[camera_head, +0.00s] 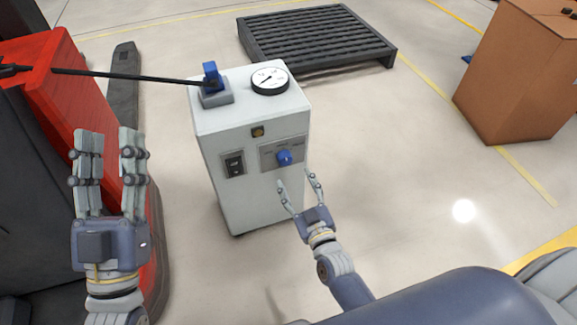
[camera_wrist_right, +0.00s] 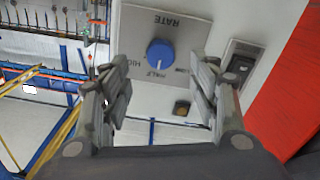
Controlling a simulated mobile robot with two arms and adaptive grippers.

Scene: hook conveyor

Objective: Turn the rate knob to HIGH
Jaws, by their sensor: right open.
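The blue rate knob (camera_head: 284,157) sits on a grey plate (camera_head: 268,159) on the front of a white cabinet (camera_head: 238,192). In the right wrist view the knob (camera_wrist_right: 160,53) and plate (camera_wrist_right: 137,32) appear upside down, with RATE, HIGH, HALF and a partly covered third label. My left gripper (camera_head: 105,145) is open and empty left of the cabinet.
A black rocker switch (camera_head: 234,164) and small indicator (camera_head: 258,131) are near the plate. A gauge (camera_head: 270,80) and blue lever (camera_head: 211,77) top the cabinet. A red machine (camera_head: 60,75) stands left, a dark pallet (camera_head: 315,40) behind, a cardboard box (camera_head: 515,80) right.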

